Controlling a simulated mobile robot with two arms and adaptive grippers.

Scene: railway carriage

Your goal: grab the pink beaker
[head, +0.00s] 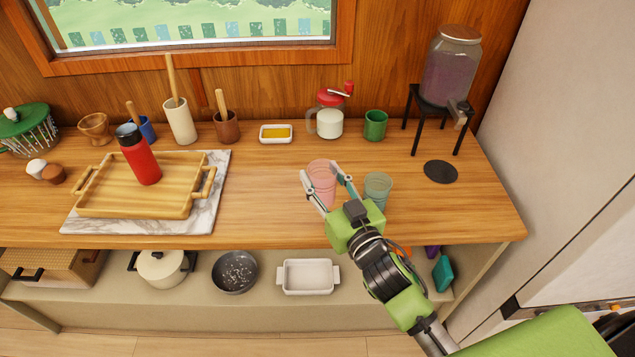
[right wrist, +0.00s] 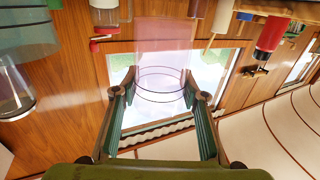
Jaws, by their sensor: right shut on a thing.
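The pink beaker (head: 321,182) is see-through and stands on the wooden counter, near its front half, in the head view. In the right wrist view the beaker (right wrist: 162,60) shows as a pale pink clear shape between the fingers. My right gripper (head: 324,186) reaches in from the lower right, with one finger on each side of the beaker, and is shut on it. Its fingers also show in the right wrist view (right wrist: 160,100). My left gripper does not show.
A teal clear cup (head: 377,189) stands just right of the beaker, close to my right gripper. Behind are a red-lidded jar (head: 329,117), a green cup (head: 375,125) and a drink dispenser (head: 451,70) on a stand. A wooden tray (head: 110,199) with a red bottle (head: 139,155) is at left.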

